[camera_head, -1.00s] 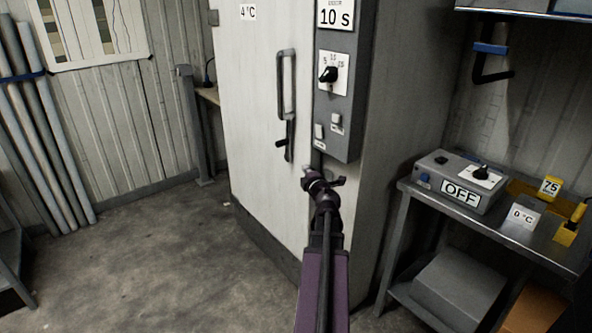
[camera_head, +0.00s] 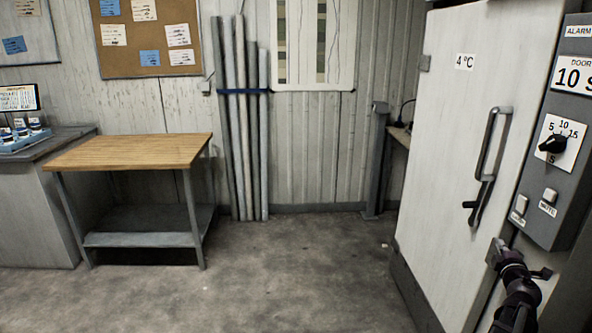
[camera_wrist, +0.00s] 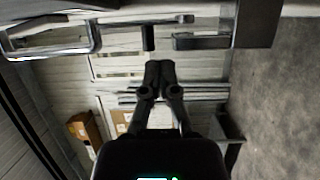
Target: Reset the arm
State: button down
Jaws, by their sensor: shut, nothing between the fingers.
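My gripper (camera_head: 496,252) shows at the lower right of the head view, in front of the lower part of the white cold-room door (camera_head: 452,150). In the wrist view my gripper (camera_wrist: 160,70) has its two dark fingers together, shut and empty. The door's metal handle (camera_head: 494,140) is above the gripper and apart from it in the head view. In the wrist view a metal handle bar (camera_wrist: 50,38) crosses the top left. The rest of my arm is cut off by the lower right edge of the head view.
A grey control box (camera_head: 562,190) with a dial stands right of the door, close to my arm. A wood-topped table (camera_head: 130,151) stands at the left. Tied grey tubes (camera_head: 240,140) lean on the back wall. The middle floor (camera_head: 290,270) is clear.

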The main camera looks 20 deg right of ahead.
jog(key=shift+w, duration=0.1)
jog(key=w+a+m+g+h, duration=0.3)
jog(key=w+a+m, duration=0.5)
jog(key=w+a, duration=0.15)
jog(key=w+a+f+m+g+y, duration=0.25)
jog(key=a+f, duration=0.25)
jog(key=a, duration=0.3)
jog(key=w+a+f+m+g+y, duration=0.1)
jog(key=w+a+f+m+g, duration=0.2)
jog(key=a, duration=0.5)
jog(key=s+a+f+n+g+y, duration=0.1)
jog(key=s+a+f+g+y, duration=0.2)
jog(key=a, duration=0.9)
jog(key=s+a+f+n+g+y, duration=0.1)
jog(key=a+f+y, duration=0.3)
jog(key=a, duration=0.7)
jog(key=s+a+f+n+g+y, duration=0.1)
jog(key=s+a+f+g+y, duration=0.2)
jog(key=a, duration=0.9)
notch_tip(320, 180, up, 21)
jog(key=p, duration=2.1)
jog(key=shift+a+t, duration=0.45)
jog(key=shift+w+f, duration=0.1)
jog(key=shift+f, duration=0.05)
